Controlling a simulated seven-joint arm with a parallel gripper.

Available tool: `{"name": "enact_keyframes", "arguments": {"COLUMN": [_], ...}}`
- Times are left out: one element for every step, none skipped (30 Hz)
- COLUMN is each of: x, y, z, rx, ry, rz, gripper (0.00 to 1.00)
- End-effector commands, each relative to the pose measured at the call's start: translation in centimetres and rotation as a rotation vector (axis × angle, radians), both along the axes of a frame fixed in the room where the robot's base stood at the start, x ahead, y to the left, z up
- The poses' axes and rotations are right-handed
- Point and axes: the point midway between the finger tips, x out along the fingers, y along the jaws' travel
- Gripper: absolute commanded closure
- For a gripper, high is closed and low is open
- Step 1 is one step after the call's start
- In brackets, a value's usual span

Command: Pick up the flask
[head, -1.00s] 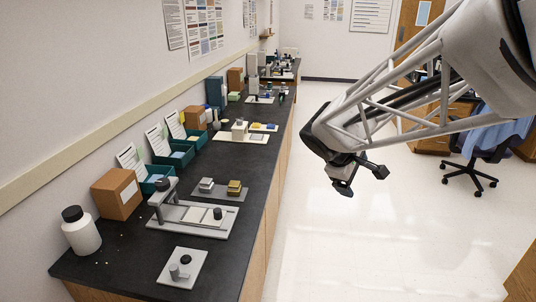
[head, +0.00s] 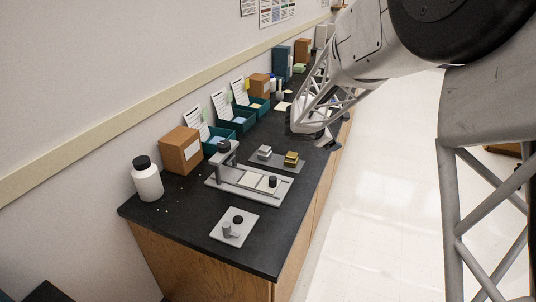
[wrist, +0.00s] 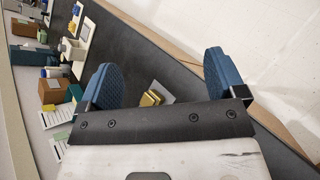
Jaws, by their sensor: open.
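No thing is plainly a glass flask in these views. A white bottle with a black cap (head: 147,183) stands upright at the near left of the black counter; I cannot tell if it is the flask. My gripper (wrist: 160,82) is open, its two blue fingers apart with nothing held. In the head view my gripper (head: 322,140) hangs over the right edge of the counter, well beyond and to the right of the bottle, partly hidden by its own wrist. A gold block (wrist: 152,97) shows between the fingers in the wrist view, lying lower on the counter.
A brown box (head: 181,150) and teal bins (head: 237,122) line the wall. A grey stand with a plate (head: 247,183) and a small light tray (head: 234,228) lie in front. The front right counter corner is bare. Open floor (head: 365,215) is to the right.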

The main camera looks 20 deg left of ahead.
Motion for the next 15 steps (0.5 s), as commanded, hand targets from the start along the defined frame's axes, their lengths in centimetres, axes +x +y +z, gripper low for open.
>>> {"name": "enact_keyframes", "arguments": {"x": [0.6,1.0,1.5,1.8,2.0,2.4,2.7,2.9,3.2,3.4,3.6,3.8,3.9,4.0,4.1], "y": [1.9,2.9,4.2,5.2,6.3,7.6,8.7,9.7,11.1,12.1,13.2,14.7,15.7,16.8,18.2], "z": [-1.1,-1.6,-2.3,-2.8,-3.4,-4.2,-4.7,-5.4,-6.0,-6.7,-7.3,-8.2,-8.9,-9.5,-10.4], "rx": [-0.032,-0.051,-0.076,-0.095,-0.114,-0.14,-0.158,-0.178,-0.203,-0.222,-0.24,-0.266,-0.286,-0.304,-0.33], "ry": [0.002,0.002,0.0,0.0,0.0,-0.003,-0.004,-0.004,-0.008,-0.008,-0.01,-0.012,-0.014,-0.016,-0.018], "rz": [0.044,0.069,0.104,0.13,0.156,0.19,0.216,0.243,0.277,0.304,0.329,0.365,0.391,0.415,0.451], "gripper": [0.11,0.11,0.11,0.11,0.11,0.11,0.11,0.11,0.11,0.11,0.11,0.11,0.11,0.11,0.11]}}
